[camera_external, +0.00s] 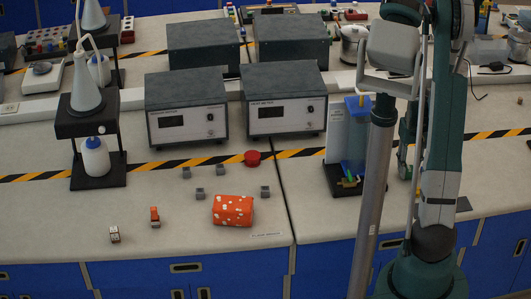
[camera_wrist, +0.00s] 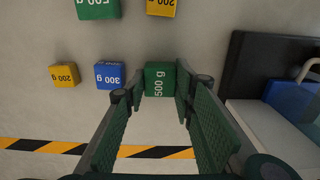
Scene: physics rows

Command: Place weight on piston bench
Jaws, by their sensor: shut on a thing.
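In the wrist view, my gripper (camera_wrist: 160,92) is closed around a green block weight marked 500 g (camera_wrist: 159,72), held between the fingertips. In the external view, the gripper and this weight are not clearly seen, being largely hidden by my arm. What looks like the piston bench, a stand with a blue upright column (camera_external: 355,138), a pale panel and a dark base, stands left of my arm. A dark and white apparatus with a blue part (camera_wrist: 290,100) shows at the right of the wrist view; it may be the same bench.
Other weights lie on the table in the wrist view: a blue 300 g (camera_wrist: 110,75), a yellow 200 g (camera_wrist: 65,75), another green one (camera_wrist: 98,8) and another yellow one (camera_wrist: 162,6). An orange spotted block (camera_external: 233,211) and two meter boxes (camera_external: 285,112) stand farther left.

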